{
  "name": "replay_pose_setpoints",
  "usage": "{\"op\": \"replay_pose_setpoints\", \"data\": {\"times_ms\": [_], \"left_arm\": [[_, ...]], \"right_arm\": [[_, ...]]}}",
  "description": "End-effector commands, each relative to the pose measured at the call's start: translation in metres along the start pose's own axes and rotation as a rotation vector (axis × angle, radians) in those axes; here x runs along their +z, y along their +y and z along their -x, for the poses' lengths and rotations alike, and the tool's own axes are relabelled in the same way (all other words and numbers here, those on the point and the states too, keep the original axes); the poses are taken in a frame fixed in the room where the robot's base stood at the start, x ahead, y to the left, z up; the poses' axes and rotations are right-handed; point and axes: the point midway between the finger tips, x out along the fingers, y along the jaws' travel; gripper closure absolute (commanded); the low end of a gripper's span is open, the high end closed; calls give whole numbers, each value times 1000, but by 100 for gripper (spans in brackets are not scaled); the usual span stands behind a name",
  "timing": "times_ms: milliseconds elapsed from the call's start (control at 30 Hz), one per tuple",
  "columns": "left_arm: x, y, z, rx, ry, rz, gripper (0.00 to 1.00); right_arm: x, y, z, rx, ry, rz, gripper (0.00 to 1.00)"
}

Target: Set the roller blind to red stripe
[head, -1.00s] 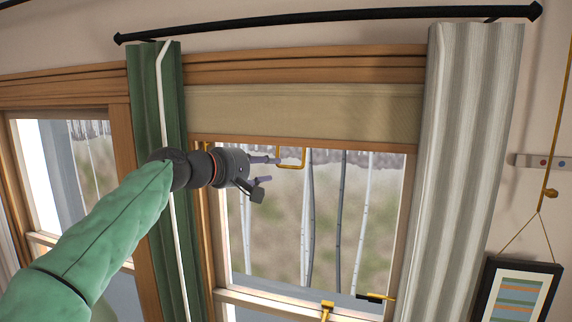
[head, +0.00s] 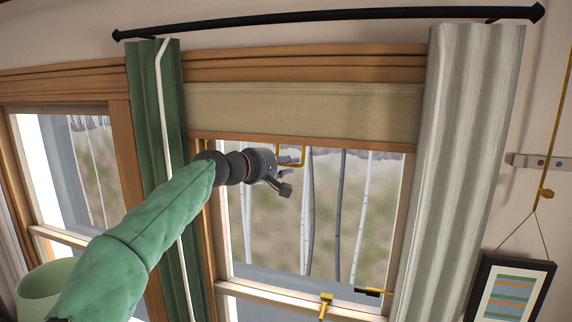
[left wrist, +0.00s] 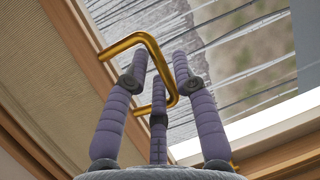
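The beige roller blind (head: 300,110) is partly lowered over the top of the window, with a wooden bottom bar. A brass U-shaped pull handle (head: 304,156) hangs from that bar. My left gripper (head: 291,174) is at the handle, its fingers apart. In the left wrist view the blind (left wrist: 45,75) is on the left and the handle (left wrist: 158,62) reaches among the purple fingers (left wrist: 155,75). Its long bar lies between the middle and right fingers; contact is unclear. I cannot make out a red stripe. My right gripper is out of view.
A green curtain (head: 170,90) hangs left, behind my arm, and a grey curtain (head: 465,140) hangs right. A brass latch (head: 325,305) sits on the lower sash. A bracket with red and blue dots (head: 535,162) and a framed picture (head: 512,295) are at the right.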

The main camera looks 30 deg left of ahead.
Motion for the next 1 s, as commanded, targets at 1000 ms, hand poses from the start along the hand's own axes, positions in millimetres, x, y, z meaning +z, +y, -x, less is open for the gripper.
{"op": "replay_pose_setpoints", "data": {"times_ms": [1000], "left_arm": [[-8, -111, -21, -4, 0, 0, 100]], "right_arm": [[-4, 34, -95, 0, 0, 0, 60]]}}
